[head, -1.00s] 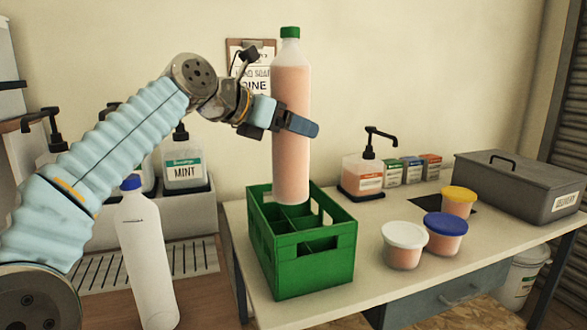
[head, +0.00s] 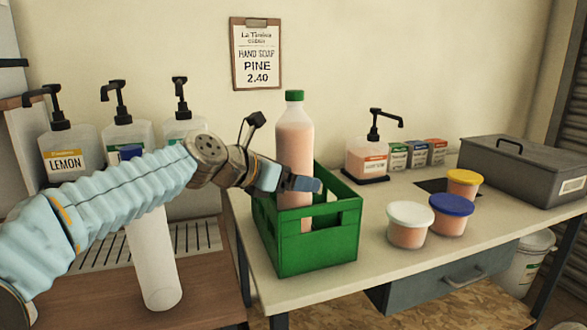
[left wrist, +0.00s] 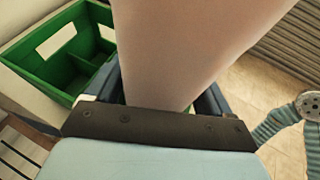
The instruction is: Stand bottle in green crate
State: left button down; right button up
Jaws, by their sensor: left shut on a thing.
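A clear bottle of pink liquid with a green cap (head: 294,140) stands upright with its lower part inside the green crate (head: 318,249), behind the crate's front wall. My left gripper (head: 299,184) is shut around the bottle's middle, near the level of the crate's rim. In the left wrist view the bottle (left wrist: 190,50) fills the middle between the fingers, and the crate (left wrist: 40,65) with its dividers shows at the left. The bottle's base is partly hidden, so I cannot tell whether it touches the crate floor. My right gripper is not in view.
A white bottle (head: 152,260) stands left of the crate, below my left arm. Pump bottles, one labelled LEMON (head: 68,150), line the back left. Right of the crate are a pump bottle (head: 365,158), lidded tubs (head: 410,225) and a grey box (head: 520,170).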

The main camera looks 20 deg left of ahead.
pick_arm(q)
jog(key=shift+f, duration=0.75)
jog(key=shift+f+b, duration=0.3)
jog(key=shift+f, duration=0.35)
grip_release()
jog(key=shift+f, duration=0.25)
jog(key=shift+s, duration=0.1)
jog(key=shift+f, duration=0.1)
send_near(294, 194)
jog(key=shift+w+a+r, duration=0.2)
jog(key=shift+w+a, duration=0.25)
jog(key=shift+a, duration=0.1)
jog(key=shift+w+a+r, duration=0.2)
jog(key=shift+w+a, duration=0.25)
jog(key=shift+a, duration=0.05)
